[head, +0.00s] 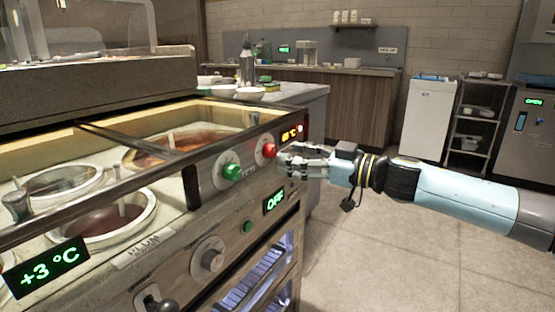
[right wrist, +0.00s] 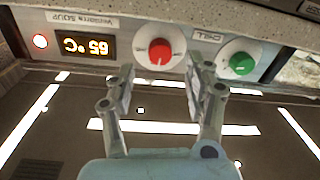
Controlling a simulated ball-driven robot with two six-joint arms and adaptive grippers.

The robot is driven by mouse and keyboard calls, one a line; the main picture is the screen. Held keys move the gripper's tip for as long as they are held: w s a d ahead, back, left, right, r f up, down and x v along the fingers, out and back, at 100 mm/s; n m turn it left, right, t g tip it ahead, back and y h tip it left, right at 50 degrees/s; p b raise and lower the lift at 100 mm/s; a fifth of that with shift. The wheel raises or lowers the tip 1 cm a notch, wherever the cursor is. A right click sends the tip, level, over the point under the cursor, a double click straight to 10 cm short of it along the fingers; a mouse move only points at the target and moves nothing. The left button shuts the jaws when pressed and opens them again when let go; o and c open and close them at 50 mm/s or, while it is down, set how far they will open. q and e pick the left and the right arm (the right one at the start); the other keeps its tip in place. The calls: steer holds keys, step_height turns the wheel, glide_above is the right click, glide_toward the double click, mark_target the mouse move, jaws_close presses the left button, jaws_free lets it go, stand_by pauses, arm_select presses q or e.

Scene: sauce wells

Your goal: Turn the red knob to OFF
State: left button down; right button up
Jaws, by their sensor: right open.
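The red knob (head: 269,150) is on the front panel of the sauce-well counter, beside a small orange temperature display. Whether a fingertip touches the dial cannot be told. My left gripper is not in view.
A green knob (head: 232,172) is left of the red one; it also shows in the right wrist view (right wrist: 241,63). An orange display (right wrist: 86,47) reads 65 °C. A green OFF display (head: 275,200) and a grey knob (head: 212,260) are lower on the panel. Open floor (head: 400,250) lies right.

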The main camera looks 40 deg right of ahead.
mark_target(274, 151)
steer(key=x, duration=0.3)
steer(key=shift+w+r, duration=0.1)
steer(key=shift+w, duration=0.05)
steer(key=shift+w+a, duration=0.3)
steer(key=shift+w, duration=0.2)
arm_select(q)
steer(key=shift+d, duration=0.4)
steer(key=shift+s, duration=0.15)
arm_select(e)
steer(key=shift+c, duration=0.5)
jaws_close()
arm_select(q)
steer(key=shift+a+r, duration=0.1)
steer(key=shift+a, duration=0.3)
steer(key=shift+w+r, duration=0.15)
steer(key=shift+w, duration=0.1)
